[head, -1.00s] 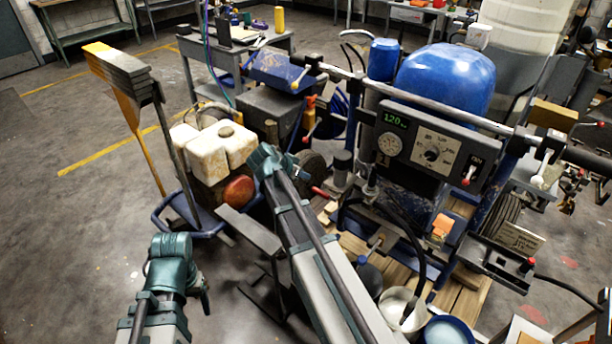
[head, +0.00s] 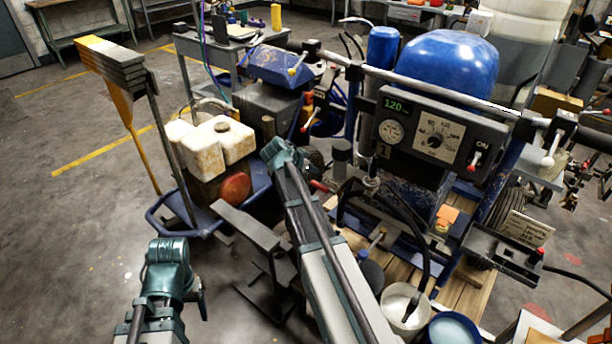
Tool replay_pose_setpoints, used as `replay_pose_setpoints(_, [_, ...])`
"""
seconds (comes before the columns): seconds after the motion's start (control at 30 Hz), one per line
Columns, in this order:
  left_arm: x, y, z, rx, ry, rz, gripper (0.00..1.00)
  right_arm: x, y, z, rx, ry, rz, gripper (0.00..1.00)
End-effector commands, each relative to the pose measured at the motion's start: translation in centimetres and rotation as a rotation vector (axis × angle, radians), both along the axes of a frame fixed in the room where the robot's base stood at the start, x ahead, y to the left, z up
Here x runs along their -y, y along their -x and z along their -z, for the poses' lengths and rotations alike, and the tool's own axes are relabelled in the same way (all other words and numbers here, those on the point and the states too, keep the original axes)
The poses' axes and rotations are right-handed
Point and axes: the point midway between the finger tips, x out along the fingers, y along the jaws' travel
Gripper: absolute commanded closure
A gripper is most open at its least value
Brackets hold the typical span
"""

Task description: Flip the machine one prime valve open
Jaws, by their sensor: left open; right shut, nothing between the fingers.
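Machine one is the line striper with a gauge panel (head: 432,136) marked 1, reading 120, under a blue tank (head: 446,68). A red-ended handle (head: 319,186) shows low on its left side, by the pump fittings; it may be the prime valve, but its setting is unclear. My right gripper (head: 291,158) is just left of and above this handle; its fingers are shut and mostly hidden by the wrist, and contact cannot be told. My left gripper (head: 202,301) is open and empty, low at the left over bare floor, far from the machine.
A stained white jug (head: 211,142) stands on a blue-framed cart (head: 172,222) at left, with a tall yellow-grey board beside it. A white bucket (head: 401,304) and blue bucket (head: 453,329) stand in front. A handlebar crosses above the panel. The left floor is clear.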

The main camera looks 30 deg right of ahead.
Motion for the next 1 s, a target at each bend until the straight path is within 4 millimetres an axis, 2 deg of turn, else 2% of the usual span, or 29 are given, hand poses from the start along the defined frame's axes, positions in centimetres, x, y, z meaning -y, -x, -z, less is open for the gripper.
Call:
replay_pose_setpoints(0.03, [0.0,0.0,1.5,0.000,0.000,0.000,0.28,0.7,-0.4,1.5,0.001,0.000,0.002,1.00])
replay_pose_setpoints(0.1, [0.0,0.0,2.4,0.000,0.000,0.000,0.28,1.7,-0.8,2.4,0.000,0.000,0.003,1.00])
replay_pose_setpoints(0.4, [0.0,0.0,4.9,0.000,0.000,0.000,0.28,1.3,-0.5,4.9,0.000,0.000,0.000,1.00])
replay_pose_setpoints(1.0, [0.0,0.0,5.4,0.000,0.000,0.000,0.28,1.3,-0.6,5.4,-0.001,0.001,0.000,1.00])
